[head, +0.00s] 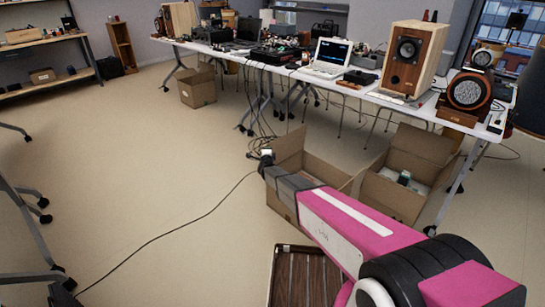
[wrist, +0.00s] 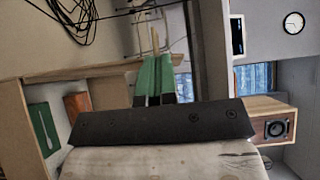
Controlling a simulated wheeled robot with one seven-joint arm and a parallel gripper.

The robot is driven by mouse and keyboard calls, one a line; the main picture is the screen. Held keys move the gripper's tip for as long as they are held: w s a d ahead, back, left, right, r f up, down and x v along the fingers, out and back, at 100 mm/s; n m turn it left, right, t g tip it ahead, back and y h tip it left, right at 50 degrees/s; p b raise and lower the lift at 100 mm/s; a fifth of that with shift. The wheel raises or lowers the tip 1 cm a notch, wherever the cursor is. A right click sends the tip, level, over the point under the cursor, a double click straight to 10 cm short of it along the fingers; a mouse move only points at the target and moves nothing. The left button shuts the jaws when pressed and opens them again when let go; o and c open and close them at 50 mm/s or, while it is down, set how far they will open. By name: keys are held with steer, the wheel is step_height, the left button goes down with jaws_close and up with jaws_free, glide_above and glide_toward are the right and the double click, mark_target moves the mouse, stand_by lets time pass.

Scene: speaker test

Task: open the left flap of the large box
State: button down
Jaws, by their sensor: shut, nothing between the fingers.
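An open cardboard box (head: 330,175) stands on the floor in the middle of the head view. A second open cardboard box (head: 415,150) stands to its right, with a few small items inside. I cannot tell for sure which is the large box. My pink arm reaches from the lower right across the first box and hides much of its front and left side, so its left flap is unclear. My gripper (wrist: 154,78) shows green fingers close together, shut and empty. In the head view its end is by the first box's upper left; contact cannot be told.
A long white table (head: 345,87) with speakers, a laptop (head: 328,56) and electronics runs behind the boxes. A smaller box (head: 197,87) stands near its far end. A dark slatted panel (head: 297,280) lies in front. A black cable crosses the open floor at left.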

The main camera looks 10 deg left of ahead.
steer(key=w+a+f+n+g, duration=0.1)
steer(key=w+a, duration=0.5)
steer(key=a, duration=0.1)
steer(key=shift+w, duration=0.2)
stand_by(0.4)
steer(key=shift+a, duration=0.1)
stand_by(0.4)
